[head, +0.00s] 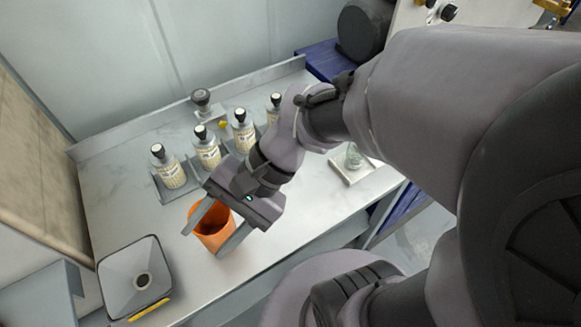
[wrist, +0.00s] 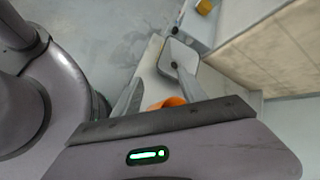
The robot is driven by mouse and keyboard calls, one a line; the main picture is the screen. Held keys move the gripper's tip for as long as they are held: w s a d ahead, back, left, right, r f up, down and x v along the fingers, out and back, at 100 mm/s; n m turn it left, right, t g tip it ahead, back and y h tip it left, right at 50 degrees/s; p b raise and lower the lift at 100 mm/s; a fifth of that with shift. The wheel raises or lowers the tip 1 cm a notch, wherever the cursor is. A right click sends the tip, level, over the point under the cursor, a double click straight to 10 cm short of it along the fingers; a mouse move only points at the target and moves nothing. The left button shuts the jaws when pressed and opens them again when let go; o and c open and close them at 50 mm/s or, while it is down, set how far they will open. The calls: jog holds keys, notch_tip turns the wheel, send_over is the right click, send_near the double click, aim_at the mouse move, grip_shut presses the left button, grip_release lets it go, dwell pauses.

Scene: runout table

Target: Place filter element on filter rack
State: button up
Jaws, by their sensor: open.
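I cannot tell for sure which object is the filter element. An orange, hollow, cup-like thing (head: 209,240) stands on the table below my gripper (head: 217,228). My gripper is open, with its fingers spread to either side of the orange thing in the head view; I cannot tell whether they touch it. In the wrist view, part of the orange thing (wrist: 168,102) shows just beyond the gripper body, between the fingers (wrist: 157,92). A grey rack (head: 165,196) behind it holds several labelled bottles with black caps (head: 171,172); no separate filter rack is clear.
A grey box with a round dark opening (head: 122,272) stands at the front left. A small white tray (head: 345,177) with a clear vessel (head: 353,157) lies to the right. A dark-knobbed item (head: 202,98) stands at the back. The marble-look table (head: 115,205) is bare at left.

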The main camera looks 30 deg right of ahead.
jog(key=w+d+r+n+t+h, duration=0.1)
jog(key=d+r+n+t+h, duration=0.4)
jog(key=d+h, duration=0.2)
jog(key=shift+w+d+r+t, duration=0.2)
jog(key=shift+d+t, duration=0.1)
jog(key=shift+d, duration=0.9)
